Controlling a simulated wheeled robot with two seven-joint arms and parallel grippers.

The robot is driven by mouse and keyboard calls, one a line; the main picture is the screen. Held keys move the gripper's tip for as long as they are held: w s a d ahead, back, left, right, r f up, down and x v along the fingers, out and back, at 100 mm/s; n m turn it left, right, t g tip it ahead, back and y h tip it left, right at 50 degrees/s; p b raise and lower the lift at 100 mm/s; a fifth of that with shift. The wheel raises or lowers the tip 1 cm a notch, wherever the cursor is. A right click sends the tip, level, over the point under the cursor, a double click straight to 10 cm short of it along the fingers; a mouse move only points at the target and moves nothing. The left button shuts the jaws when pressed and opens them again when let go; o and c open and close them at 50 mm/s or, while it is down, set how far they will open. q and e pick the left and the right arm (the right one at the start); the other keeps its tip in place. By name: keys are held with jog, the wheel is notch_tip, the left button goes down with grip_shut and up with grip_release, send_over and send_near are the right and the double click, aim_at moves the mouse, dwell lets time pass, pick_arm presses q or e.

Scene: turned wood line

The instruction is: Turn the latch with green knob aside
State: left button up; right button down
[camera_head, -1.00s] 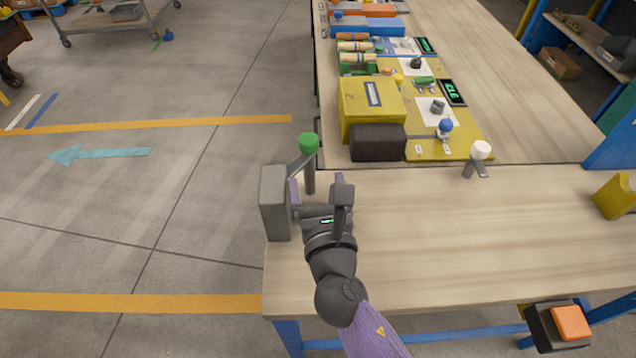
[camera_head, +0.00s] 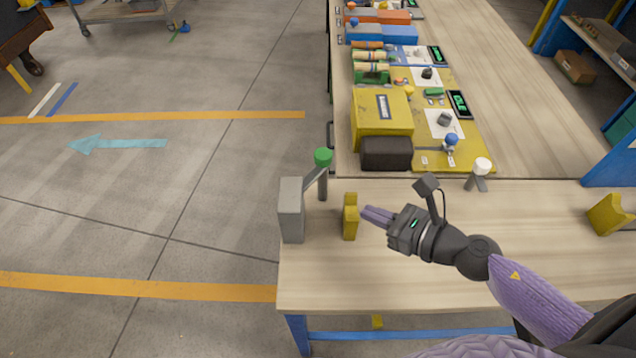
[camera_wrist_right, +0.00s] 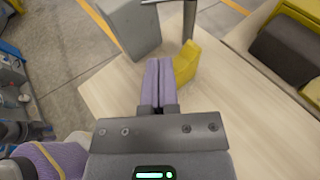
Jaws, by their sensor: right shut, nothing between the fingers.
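The latch's green knob (camera_head: 323,158) tops a dark upright post at the table's left edge. A thin grey bar runs from the knob's post toward a grey block (camera_head: 291,210) standing in front of it. My right gripper (camera_head: 368,212) is shut and empty, its lilac fingers pointing left at a small yellow block (camera_head: 350,217). It is right of the grey block and the post, apart from both. In the right wrist view the shut fingers (camera_wrist_right: 158,65) lie beside the yellow block (camera_wrist_right: 186,62); whether they touch cannot be told. The green knob is out of that view. My left gripper is not in view.
A white knob (camera_head: 482,166) on a grey post stands behind my right wrist. A yellow box (camera_head: 381,112) and dark box (camera_head: 386,154) stand farther back on a yellow panel. Another yellow block (camera_head: 610,214) is at the right. The front tabletop is mostly clear.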

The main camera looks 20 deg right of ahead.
aim_at(310, 186)
jog(key=r+p+x, duration=0.1)
jog(key=x, duration=0.9)
jog(key=shift+w+a, duration=0.3)
jog(key=shift+w, duration=0.15)
jog(key=shift+r, duration=0.1)
jog(key=shift+w+a, duration=0.1)
jog(key=shift+a, duration=0.3)
